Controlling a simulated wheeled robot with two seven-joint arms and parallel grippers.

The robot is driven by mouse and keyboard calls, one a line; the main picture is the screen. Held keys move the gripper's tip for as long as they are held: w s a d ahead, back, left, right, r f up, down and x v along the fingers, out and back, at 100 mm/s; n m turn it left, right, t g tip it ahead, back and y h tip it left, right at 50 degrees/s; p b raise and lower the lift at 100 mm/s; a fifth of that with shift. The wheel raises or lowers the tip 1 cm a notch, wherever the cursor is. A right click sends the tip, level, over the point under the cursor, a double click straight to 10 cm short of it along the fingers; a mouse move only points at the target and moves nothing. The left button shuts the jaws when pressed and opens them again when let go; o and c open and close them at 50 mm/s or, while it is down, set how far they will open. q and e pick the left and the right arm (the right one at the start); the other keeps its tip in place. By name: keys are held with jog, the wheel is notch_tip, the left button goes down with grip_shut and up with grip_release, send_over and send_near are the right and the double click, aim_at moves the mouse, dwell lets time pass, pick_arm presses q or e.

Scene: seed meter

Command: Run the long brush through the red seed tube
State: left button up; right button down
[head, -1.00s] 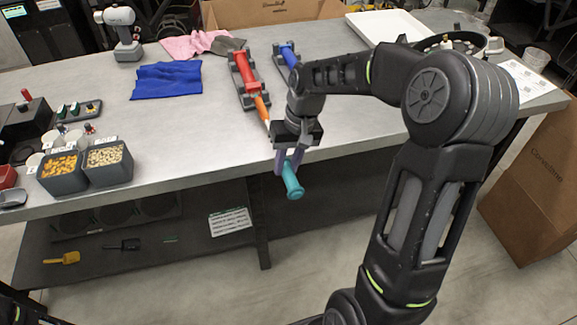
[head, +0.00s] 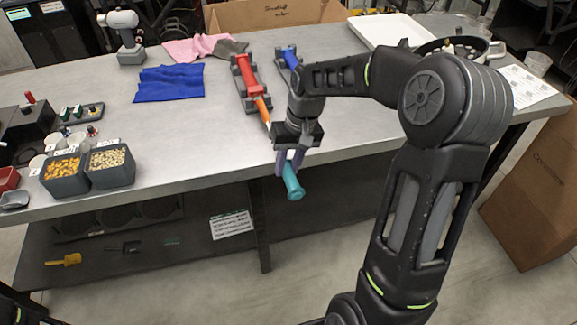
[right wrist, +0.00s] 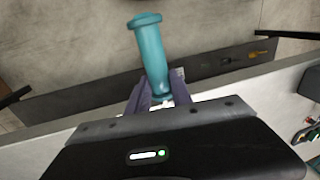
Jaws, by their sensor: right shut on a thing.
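The red seed tube (head: 243,75) lies in a dark cradle on the bench, its near end toward me. An orange part (head: 262,108), seemingly the brush's bristles, lines up with that near end and narrows to a pale tip or shaft. I cannot tell how much sits inside the tube. My right gripper (head: 288,165) is shut on the brush's teal handle (head: 293,184), just off the bench's front edge. The teal handle also shows in the right wrist view (right wrist: 151,55), between the fingers (right wrist: 158,95). My left gripper is out of view.
A blue tube (head: 289,58) in its own cradle lies right of the red one. A blue cloth (head: 168,82), seed bins (head: 110,168) and a white tray (head: 390,30) are on the bench. A lower shelf (head: 160,240) runs below.

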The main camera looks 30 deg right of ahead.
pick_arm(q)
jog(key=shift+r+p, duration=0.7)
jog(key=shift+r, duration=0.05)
pick_arm(e)
jog(key=shift+w+d, duration=0.25)
jog(key=shift+w, duration=0.6)
jog(key=shift+w+d, duration=0.3)
jog(key=shift+w, duration=0.6)
jog(key=shift+w+d, duration=0.25)
jog(key=shift+w, duration=0.6)
